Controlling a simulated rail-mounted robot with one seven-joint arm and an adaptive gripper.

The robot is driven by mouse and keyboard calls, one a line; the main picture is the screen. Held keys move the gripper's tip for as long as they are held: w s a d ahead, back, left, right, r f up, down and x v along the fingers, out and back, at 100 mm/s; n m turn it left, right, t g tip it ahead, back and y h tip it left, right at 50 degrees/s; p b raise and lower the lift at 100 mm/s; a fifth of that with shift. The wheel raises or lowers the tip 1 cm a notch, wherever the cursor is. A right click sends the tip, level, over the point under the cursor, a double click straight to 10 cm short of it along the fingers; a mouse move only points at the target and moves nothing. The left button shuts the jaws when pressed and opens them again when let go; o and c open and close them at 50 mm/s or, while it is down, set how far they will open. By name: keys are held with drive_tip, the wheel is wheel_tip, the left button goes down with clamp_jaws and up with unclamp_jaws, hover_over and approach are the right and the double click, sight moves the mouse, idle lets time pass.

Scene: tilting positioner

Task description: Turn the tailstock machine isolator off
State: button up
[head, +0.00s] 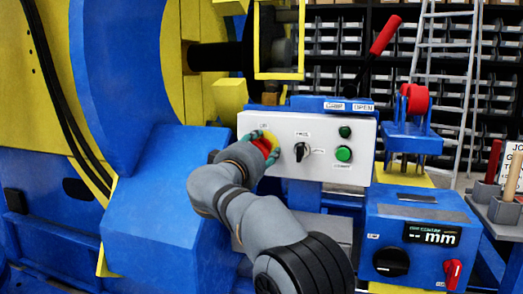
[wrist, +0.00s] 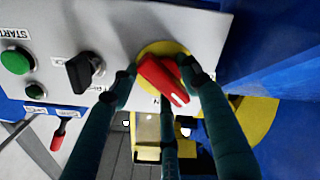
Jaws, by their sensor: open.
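The isolator is a red rotary handle (wrist: 163,78) on a round yellow plate (wrist: 160,50), mounted on a grey-white control panel (head: 325,140). In the wrist view the handle lies diagonally, its white-marked end toward the lower right. In the head view the isolator (head: 264,146) is at the panel's left end, partly hidden by my gripper (head: 262,142). My gripper (wrist: 162,80) is open, with its dark teal fingers around the red handle. I cannot tell whether any finger touches it. Its labels are too small or covered to read fully.
A black selector knob (head: 300,151) and two green buttons (head: 343,154) sit right of the isolator on the same panel. A red-handled lever (head: 384,36) rises behind the panel. A blue box (head: 420,235) with a black knob and red switch stands lower right. A blue machine body is at left.

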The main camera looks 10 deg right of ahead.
drive_tip(key=c, duration=0.4)
drive_tip(key=c, duration=0.7)
clamp_jaws()
drive_tip(key=shift+n, duration=0.5)
drive_tip(key=n, duration=0.3)
drive_tip(key=shift+r+n, duration=0.1)
drive_tip(key=shift+n, duration=0.2)
drive_tip(key=shift+a+n, duration=0.1)
drive_tip(key=shift+n, duration=1.7)
drive_tip(key=o, duration=1)
unclamp_jaws()
drive_tip(key=shift+o, duration=0.5)
